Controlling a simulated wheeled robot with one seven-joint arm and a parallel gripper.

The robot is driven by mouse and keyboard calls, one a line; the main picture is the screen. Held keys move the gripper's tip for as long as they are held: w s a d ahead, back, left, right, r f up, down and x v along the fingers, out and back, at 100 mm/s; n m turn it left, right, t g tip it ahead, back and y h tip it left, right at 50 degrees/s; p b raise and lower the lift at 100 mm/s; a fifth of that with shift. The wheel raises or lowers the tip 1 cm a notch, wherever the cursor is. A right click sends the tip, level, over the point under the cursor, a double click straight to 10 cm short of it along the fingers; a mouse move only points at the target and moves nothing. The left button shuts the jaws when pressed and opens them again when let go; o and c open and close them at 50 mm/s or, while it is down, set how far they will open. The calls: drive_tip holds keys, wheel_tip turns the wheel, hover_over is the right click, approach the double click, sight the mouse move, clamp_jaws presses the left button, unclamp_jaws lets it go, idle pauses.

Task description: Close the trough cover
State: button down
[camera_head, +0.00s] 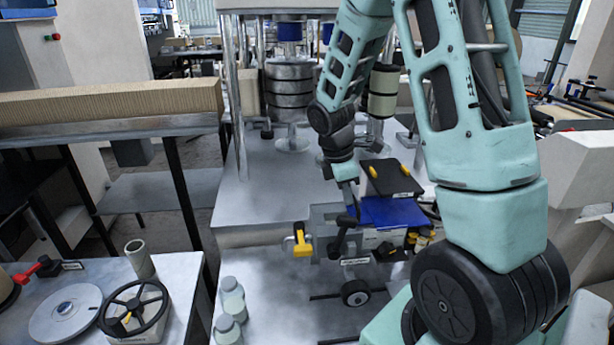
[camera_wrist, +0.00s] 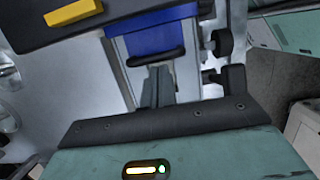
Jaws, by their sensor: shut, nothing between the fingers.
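A black panel with two yellow pieces, which looks like the trough cover (camera_head: 397,179), stands raised and tilted behind a blue part (camera_head: 393,212) of the small machine. In the wrist view, the black panel (camera_wrist: 130,18) crosses the top left with one yellow piece on it. The blue part (camera_wrist: 158,41) with a black handle (camera_wrist: 155,57) lies just beyond my fingers. My gripper (camera_head: 350,203) is shut and empty, pointing down at the left side of the blue part and the panel. It also shows in the wrist view (camera_wrist: 158,75). Whether the fingertips touch anything is unclear.
A yellow-tipped lever (camera_head: 302,241) and a black lever (camera_head: 343,234) stick out at the machine's front left. Two bottles (camera_head: 231,299) stand nearer. Metal rollers (camera_head: 289,92) stand behind. A table with a handwheel (camera_head: 134,307) is at lower left. The grey deck (camera_head: 270,190) left of my gripper is clear.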

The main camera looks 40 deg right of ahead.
drive_tip(key=w+a+r+b, duration=0.1)
drive_tip(key=w+a+r, duration=0.2)
drive_tip(key=r, duration=0.7)
drive_tip(key=shift+w+a+r, duration=0.2)
drive_tip(key=shift+a, duration=0.85)
drive_tip(key=shift+a+b, duration=0.1)
drive_tip(key=shift+b, duration=0.2)
